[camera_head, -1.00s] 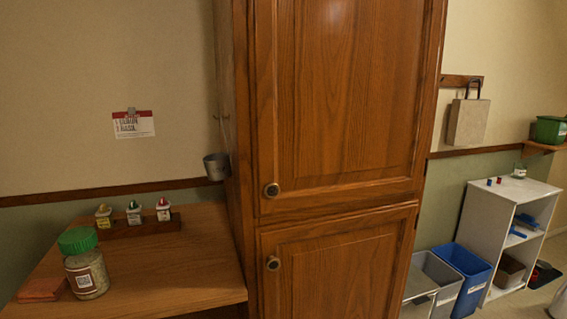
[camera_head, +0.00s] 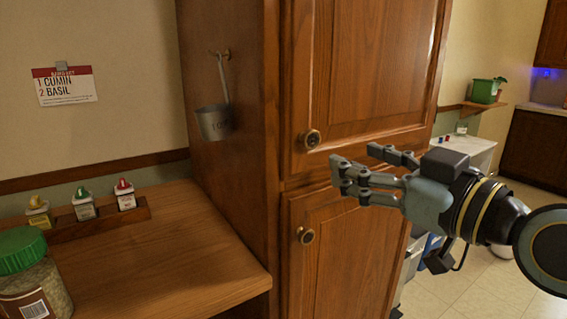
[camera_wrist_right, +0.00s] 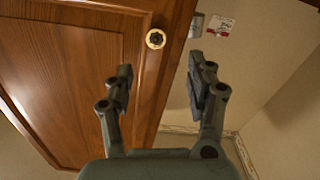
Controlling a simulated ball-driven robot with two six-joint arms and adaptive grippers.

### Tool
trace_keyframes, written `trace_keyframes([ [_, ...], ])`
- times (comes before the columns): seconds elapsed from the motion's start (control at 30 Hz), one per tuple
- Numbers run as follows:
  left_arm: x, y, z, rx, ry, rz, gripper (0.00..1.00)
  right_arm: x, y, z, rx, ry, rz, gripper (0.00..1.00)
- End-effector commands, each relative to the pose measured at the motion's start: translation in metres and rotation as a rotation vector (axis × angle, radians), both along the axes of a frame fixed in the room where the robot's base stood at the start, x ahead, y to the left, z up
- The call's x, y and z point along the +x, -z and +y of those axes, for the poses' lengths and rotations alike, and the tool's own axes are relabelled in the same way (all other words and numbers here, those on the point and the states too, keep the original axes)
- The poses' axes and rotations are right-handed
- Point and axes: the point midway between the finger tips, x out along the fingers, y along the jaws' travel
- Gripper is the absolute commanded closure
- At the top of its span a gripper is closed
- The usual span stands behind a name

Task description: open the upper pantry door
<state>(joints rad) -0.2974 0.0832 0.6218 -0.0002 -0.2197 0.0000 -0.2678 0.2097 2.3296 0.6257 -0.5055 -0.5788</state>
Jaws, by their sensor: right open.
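The upper pantry door (camera_head: 365,75) is a brown wooden panel and is shut. Its round knob (camera_head: 312,139) sits at the door's lower left corner. The lower pantry door (camera_head: 345,255) is also shut, with a knob (camera_head: 306,236) at its upper left. My right gripper (camera_head: 355,168) is open and empty, in front of the cabinet, to the right of and slightly below the upper knob in the head view. In the right wrist view a knob (camera_wrist_right: 155,39) shows beyond the open fingers (camera_wrist_right: 160,88), apart from them. My left gripper is not in view.
A wooden counter (camera_head: 190,250) at left holds a green-lidded jar (camera_head: 30,275) and a rack (camera_head: 95,222) of small spice containers. A metal cup (camera_head: 214,122) hangs on the cabinet's side. A card (camera_head: 64,87) is on the wall. Open floor (camera_head: 480,280) lies at right.

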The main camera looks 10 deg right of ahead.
Motion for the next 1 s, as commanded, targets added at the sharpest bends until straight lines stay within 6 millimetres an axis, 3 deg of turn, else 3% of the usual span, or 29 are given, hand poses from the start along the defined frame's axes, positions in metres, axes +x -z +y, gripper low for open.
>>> trace_keyframes([
  [0.27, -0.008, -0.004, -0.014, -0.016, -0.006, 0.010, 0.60, 0.037, -0.002, 0.012, 0.008, 0.004, -0.002, 0.44],
  [0.6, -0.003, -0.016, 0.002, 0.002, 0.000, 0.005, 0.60, 0.092, 0.000, 0.032, 0.003, 0.003, -0.001, 0.44],
  [1.0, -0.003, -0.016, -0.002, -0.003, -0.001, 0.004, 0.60, 0.102, 0.001, 0.036, 0.001, 0.003, 0.000, 0.44],
])
